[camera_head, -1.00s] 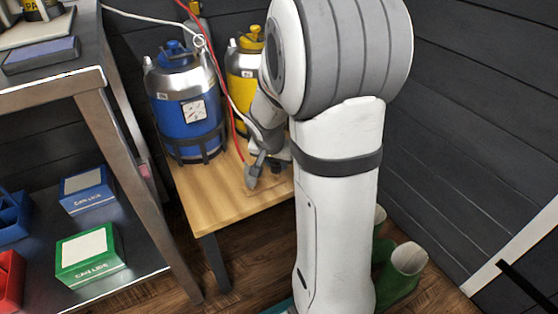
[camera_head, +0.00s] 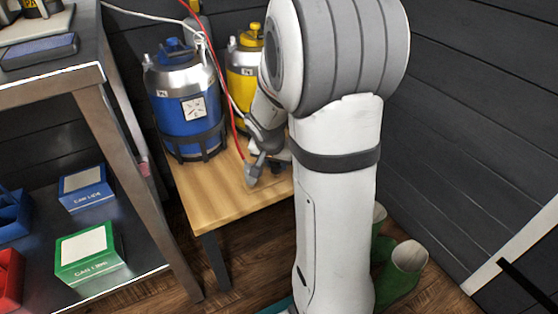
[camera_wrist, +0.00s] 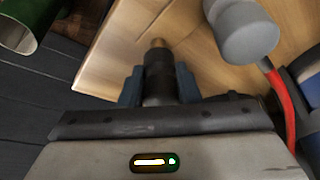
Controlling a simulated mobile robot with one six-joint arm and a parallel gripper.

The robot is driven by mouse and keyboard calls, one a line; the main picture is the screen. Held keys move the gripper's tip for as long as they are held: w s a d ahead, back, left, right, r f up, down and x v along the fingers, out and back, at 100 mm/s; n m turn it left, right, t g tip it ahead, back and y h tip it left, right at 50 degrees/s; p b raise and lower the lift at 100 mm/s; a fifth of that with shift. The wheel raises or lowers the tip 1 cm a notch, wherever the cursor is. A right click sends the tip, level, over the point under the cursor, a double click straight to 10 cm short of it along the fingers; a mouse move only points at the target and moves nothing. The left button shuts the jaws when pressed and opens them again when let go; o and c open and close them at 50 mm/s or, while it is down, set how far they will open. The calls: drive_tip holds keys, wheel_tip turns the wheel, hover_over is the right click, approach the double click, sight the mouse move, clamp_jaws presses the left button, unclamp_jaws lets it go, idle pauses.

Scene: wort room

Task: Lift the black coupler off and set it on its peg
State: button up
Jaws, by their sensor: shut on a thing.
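My gripper (camera_wrist: 158,85) is shut on a black coupler (camera_wrist: 158,78), with one finger on each side of it. The coupler is a dark cylinder with a brass-coloured tip pointing away from the palm, over the wooden bench (camera_wrist: 115,60). I cannot tell whether the tip touches anything. In the head view my gripper (camera_head: 265,160) is low over the bench (camera_head: 215,200), and my arm hides most of it. A grey rounded fitting (camera_wrist: 240,30) with a red hose is close by on the right in the wrist view; it also shows in the head view (camera_head: 251,174). I cannot make out an empty peg.
A blue keg (camera_head: 188,115) and a yellow keg (camera_head: 243,85) stand at the back of the bench. The red hose (camera_head: 222,95) and a white hose (camera_head: 228,96) run down near my gripper. A metal shelf (camera_head: 95,85) is at left, green boots (camera_head: 405,270) at right.

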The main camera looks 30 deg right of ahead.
drive_tip(key=o, duration=1.6)
drive_tip(key=shift+r+p, duration=2.4)
drive_tip(key=shift+r, duration=1.1)
drive_tip(key=shift+r, duration=0.15)
drive_tip(key=s+a+r+n+y+p, duration=0.1)
drive_tip(key=s+a+r+n+p, duration=0.2)
drive_tip(key=r+p, duration=0.9)
drive_tip(key=s+a+r+n+y+p, duration=0.1)
drive_tip(key=s+a+r+n+p, duration=0.2)
drive_tip(key=r, duration=1.4)
drive_tip(key=s+a+r+n+y+p, duration=0.1)
drive_tip(key=s+a+r+n+p, duration=0.1)
drive_tip(key=s+a+r+p, duration=0.5)
drive_tip(key=s+r+p, duration=0.6)
drive_tip(key=r+p, duration=0.1)
drive_tip(key=p, duration=0.6)
drive_tip(key=shift+a+r+n+g+p, duration=0.15)
drive_tip(key=shift+r+n+g+p, duration=0.15)
drive_tip(key=shift+r+n+p, duration=0.1)
